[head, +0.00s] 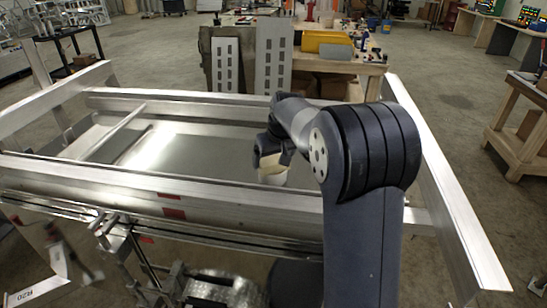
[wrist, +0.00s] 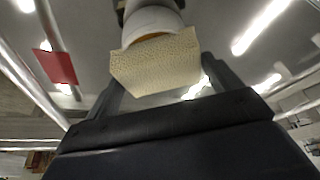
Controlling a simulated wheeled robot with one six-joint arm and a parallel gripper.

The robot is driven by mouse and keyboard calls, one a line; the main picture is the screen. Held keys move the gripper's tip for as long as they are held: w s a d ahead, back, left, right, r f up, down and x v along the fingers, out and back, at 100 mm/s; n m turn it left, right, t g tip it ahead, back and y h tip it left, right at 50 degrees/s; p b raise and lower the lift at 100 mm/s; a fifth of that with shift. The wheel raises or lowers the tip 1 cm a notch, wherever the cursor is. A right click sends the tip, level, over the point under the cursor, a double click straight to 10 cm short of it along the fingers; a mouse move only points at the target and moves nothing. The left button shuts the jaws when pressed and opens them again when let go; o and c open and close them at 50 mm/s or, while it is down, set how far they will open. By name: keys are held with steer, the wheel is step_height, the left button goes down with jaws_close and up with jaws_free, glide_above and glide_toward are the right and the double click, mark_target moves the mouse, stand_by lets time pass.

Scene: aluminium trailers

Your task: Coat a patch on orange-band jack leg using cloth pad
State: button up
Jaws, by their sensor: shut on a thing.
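My gripper (head: 268,150) is above the trailer bed, behind the near side rail. It is shut on a cloth pad (wrist: 155,66), pale yellow with a textured face. In the wrist view the pad lies between my two dark fingers, with a rounded white part (wrist: 152,24) just beyond it. In the head view the tan pad (head: 285,157) and a whitish end (head: 273,178) show below my gripper, partly hidden by my arm. A metal jack-like assembly (head: 112,238) stands at the trailer's near side. I cannot make out an orange band on any leg.
The aluminium trailer frame (head: 140,180) spans the view, with red patches (head: 174,214) on its near rail. A wooden workbench (head: 345,68) with a yellow bin (head: 305,42) stands behind. A wooden stand (head: 520,125) is at right. Floor is clear between trailer and stand.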

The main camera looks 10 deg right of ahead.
mark_target(273, 160)
step_height(273, 160, up, 5)
steer(key=p, duration=0.4)
steer(key=shift+r, duration=1)
steer(key=shift+f, duration=0.1)
